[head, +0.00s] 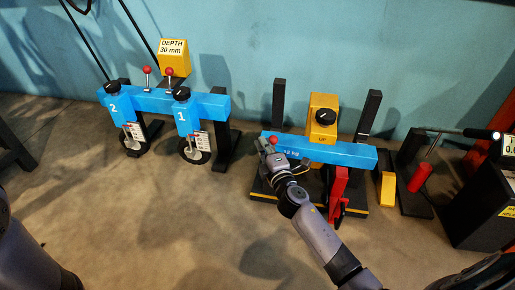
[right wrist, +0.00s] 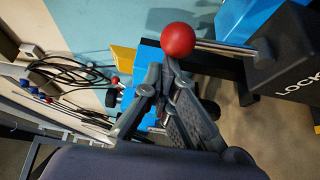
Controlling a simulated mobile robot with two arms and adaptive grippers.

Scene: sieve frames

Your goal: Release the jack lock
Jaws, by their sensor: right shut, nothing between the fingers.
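The lock lever ends in a red ball knob (right wrist: 178,41) on a metal rod (right wrist: 225,49). The rod comes out of a black block (right wrist: 290,55) marked "LOCK" in the right wrist view. In the head view a red knob (head: 272,140) shows at the left end of the blue beam (head: 340,152). My right gripper (head: 264,147) is there, shut and empty. In the right wrist view its fingertips (right wrist: 164,66) are just below the knob; I cannot tell whether they touch it. A red jack-like part (head: 338,188) stands under the beam. My left gripper is not in view.
A yellow block with a black dial (head: 323,118) stands behind the beam, between two black posts. Another blue frame (head: 150,101) with wheels numbered 1 and 2 stands at left. A red-handled device (head: 419,177) is at right. The floor between the frames is clear.

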